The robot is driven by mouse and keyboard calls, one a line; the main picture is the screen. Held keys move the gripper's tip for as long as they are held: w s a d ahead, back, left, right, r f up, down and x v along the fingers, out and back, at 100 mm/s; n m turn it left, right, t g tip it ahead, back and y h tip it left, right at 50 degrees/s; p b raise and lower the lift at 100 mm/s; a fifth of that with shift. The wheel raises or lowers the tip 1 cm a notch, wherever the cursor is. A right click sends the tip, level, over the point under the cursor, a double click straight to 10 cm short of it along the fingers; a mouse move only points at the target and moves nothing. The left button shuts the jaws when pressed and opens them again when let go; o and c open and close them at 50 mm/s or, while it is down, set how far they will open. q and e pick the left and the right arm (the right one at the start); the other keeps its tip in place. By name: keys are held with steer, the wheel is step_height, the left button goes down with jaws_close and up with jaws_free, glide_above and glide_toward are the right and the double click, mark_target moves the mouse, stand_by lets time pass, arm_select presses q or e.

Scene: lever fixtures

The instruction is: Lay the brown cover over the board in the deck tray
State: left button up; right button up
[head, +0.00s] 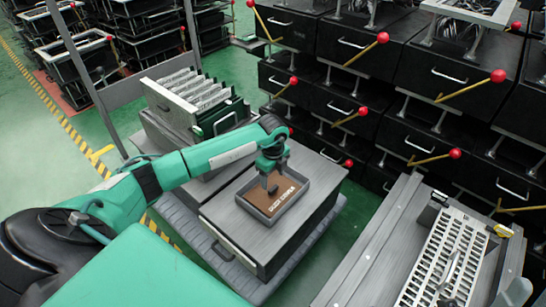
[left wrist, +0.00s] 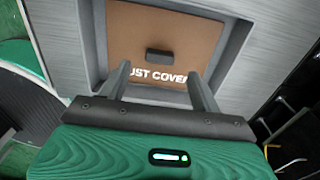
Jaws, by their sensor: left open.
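The brown cover (head: 287,201), with white lettering, lies inside the grey-rimmed deck tray (head: 262,218) on top of a grey-topped cabinet. In the left wrist view the cover (left wrist: 128,35) looks flat within the tray walls (left wrist: 235,45), and a small dark handle (left wrist: 158,56) stands on it. My left gripper (head: 270,188) is over the tray. In the left wrist view the left gripper (left wrist: 160,74) is open, its fingers apart, with the handle just beyond the gap and nothing between them. No board shows in the tray; whatever is under the cover is hidden. My right gripper is not in view.
A rack of upright boards (head: 190,98) stands behind the tray. Black drawer units with red-knobbed levers (head: 370,52) line the right. A grey bench with a white slotted rack (head: 445,258) is at lower right. Green floor separates bench and cabinet.

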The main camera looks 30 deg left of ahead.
arm_select(q)
step_height(320, 180, up, 9)
steer(key=p, duration=0.2)
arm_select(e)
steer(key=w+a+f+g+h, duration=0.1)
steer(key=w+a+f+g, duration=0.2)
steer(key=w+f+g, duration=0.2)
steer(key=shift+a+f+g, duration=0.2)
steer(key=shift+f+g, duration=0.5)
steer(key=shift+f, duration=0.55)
